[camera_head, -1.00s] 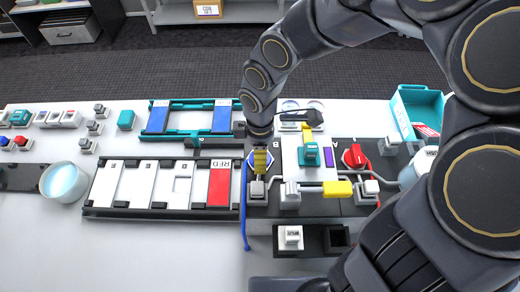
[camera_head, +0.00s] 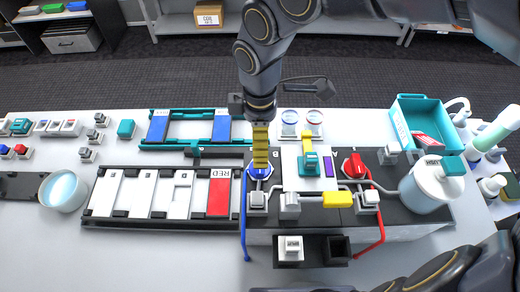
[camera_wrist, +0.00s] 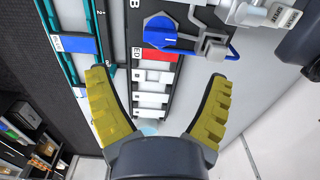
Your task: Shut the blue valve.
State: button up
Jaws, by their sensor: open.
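The blue valve (camera_head: 259,171) sits on the dark panel, by the letter B, left of the white block in the head view. My gripper partly hides it there. In the wrist view the blue valve (camera_wrist: 160,33) shows as a round blue knob with a white mark, above the gap between my fingers. My gripper (camera_head: 261,165) hangs over it with yellow fingers pointing down. In the wrist view my gripper (camera_wrist: 157,76) is open and empty, its fingers wide apart. The knob lies beyond the fingertips, and I see no contact.
A red valve (camera_head: 354,166) by the letter A, a teal handle (camera_head: 311,162) and a yellow-sleeved pipe (camera_head: 338,200) stand right of the blue valve. A grey pipe fitting (camera_head: 257,201) is close in front. A white jar (camera_head: 430,188) stands right; a slotted rack (camera_head: 148,195) lies left.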

jog(key=shift+r, duration=1.5)
jog(key=shift+d, duration=0.1)
